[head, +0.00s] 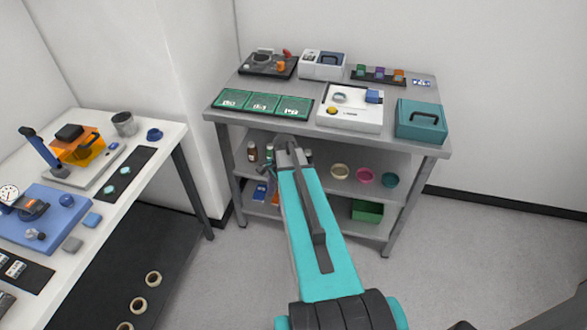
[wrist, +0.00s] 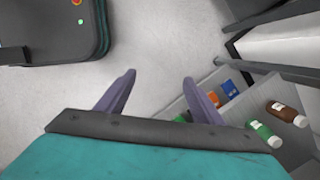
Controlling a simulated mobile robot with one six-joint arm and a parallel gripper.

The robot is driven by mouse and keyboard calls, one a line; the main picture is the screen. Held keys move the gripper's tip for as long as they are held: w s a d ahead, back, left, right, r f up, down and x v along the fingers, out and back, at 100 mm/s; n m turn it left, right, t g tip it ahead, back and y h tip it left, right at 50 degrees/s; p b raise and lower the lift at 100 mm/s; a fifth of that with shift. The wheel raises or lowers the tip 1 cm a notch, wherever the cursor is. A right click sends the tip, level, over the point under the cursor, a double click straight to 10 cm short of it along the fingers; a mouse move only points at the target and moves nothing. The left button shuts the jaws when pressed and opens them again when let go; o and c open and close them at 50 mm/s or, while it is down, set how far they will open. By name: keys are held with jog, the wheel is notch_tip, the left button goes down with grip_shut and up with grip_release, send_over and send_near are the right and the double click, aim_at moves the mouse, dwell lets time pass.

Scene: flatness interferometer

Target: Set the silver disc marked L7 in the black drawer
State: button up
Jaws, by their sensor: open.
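My gripper (wrist: 159,80) is open and empty in the wrist view, its two purple fingers apart above bare grey floor. In the head view my arm reaches toward the shelf unit and hides part of its lower shelves. I cannot pick out a silver disc marked L7; the labels are too small to read. Small round pale pieces (head: 109,188) lie on a black strip (head: 128,178) on the white table at left. A black mat or tray (head: 36,282) with white-labelled pieces (head: 14,267) lies at that table's near end. I cannot make out a black drawer.
The grey shelf unit (head: 398,148) stands at the back with green panels (head: 264,104), a white box (head: 350,117) and a teal box (head: 421,121) on top. Bottles (wrist: 286,112) stand on its shelf. The white table (head: 166,137) is at left. Floor (head: 445,260) at right is clear.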

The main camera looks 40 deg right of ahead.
jog(key=s+a+f+n+g+b, duration=0.1)
jog(key=s+a+f+n+g, duration=0.1)
jog(key=s+a+f+n, duration=0.5)
jog(key=s+a+f+n+g+b, duration=0.1)
jog(key=s+a+f+n, duration=0.25)
jog(key=a+f, duration=0.6)
jog(key=s+a+f+n+g+h+b, duration=0.1)
jog(key=s+a+f+n, duration=0.2)
jog(key=s+a+n, duration=0.2)
jog(key=s+a+f+n+g+h+b, duration=0.1)
jog(key=s+a+f+n, duration=0.3)
jog(key=s, duration=0.8)
jog(key=shift+a+f+n+g, duration=0.3)
jog(key=shift+a+n+g, duration=0.25)
jog(key=shift+g, duration=0.05)
jog(key=c, duration=0.8)
jog(key=shift+o, duration=0.2)
jog(key=shift+a, duration=0.1)
